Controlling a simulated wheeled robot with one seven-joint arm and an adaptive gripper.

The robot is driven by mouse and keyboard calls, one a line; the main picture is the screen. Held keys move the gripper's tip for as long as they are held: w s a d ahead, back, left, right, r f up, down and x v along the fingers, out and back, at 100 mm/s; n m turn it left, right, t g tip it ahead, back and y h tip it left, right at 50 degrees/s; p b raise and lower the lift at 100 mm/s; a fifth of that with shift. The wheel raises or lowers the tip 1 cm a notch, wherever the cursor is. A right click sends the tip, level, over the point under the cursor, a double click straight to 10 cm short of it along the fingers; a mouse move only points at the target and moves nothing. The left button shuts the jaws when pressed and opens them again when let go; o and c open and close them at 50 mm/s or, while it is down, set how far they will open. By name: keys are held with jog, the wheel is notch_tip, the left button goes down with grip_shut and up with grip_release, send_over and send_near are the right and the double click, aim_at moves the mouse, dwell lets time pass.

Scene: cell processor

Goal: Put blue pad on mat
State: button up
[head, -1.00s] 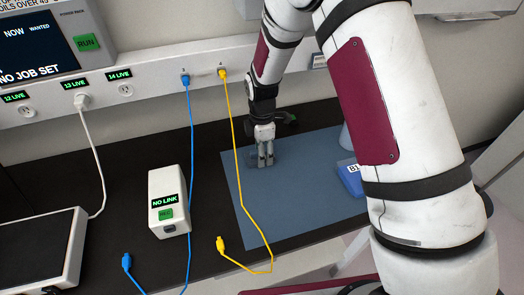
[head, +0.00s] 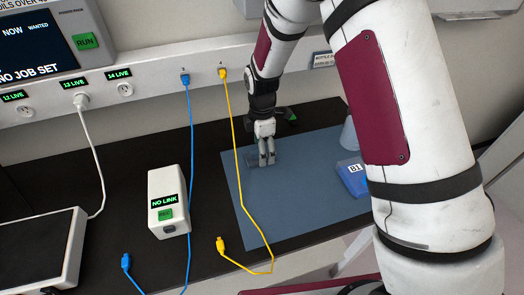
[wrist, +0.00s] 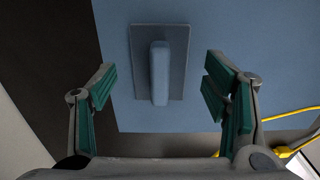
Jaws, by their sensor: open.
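The blue mat (head: 290,215) lies flat on the dark bench, and it fills much of the wrist view (wrist: 270,50). A thin grey-blue plate with a raised lighter blue grip, seemingly the blue pad (wrist: 160,75), lies on or just above the mat in the wrist view. Whether it touches the mat I cannot tell. My gripper (wrist: 160,85) is open, with one finger on each side of the pad and clear gaps to both. In the head view my gripper (head: 266,160) points down low over the mat's far left part, partly hiding the pad.
A yellow cable (head: 241,180) crosses the mat's left edge. A blue cable (head: 190,150) runs beside a white NO LINK box (head: 168,200) left of the mat. A blue B1 box (head: 351,180) and a pale cup (head: 348,135) stand at the mat's right.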

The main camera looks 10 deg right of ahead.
notch_tip(320, 180, up, 10)
jog(key=b, duration=0.1)
jog(key=shift+r+b, duration=0.25)
jog(key=shift+b, duration=0.15)
jog(key=s+d+r+m+t, duration=0.1)
jog(key=s+d+r+m, duration=0.35)
jog(key=r, duration=0.35)
jog(key=s+d+r+m+t, duration=0.2)
jog(key=s+d+r+m, duration=0.25)
jog(key=r, duration=0.35)
jog(key=s+d+r+m+t, duration=0.1)
jog(key=s+d+r+m, duration=0.1)
jog(key=s+m, duration=0.3)
jog(key=s+d+r+m+t, duration=0.1)
jog(key=s+d+r+m, duration=0.1)
jog(key=s+m, duration=0.4)
jog(key=s, duration=0.4)
jog(key=shift+s+d+t, duration=0.2)
jog(key=shift+s+t, duration=0.1)
jog(key=shift+s, duration=0.05)
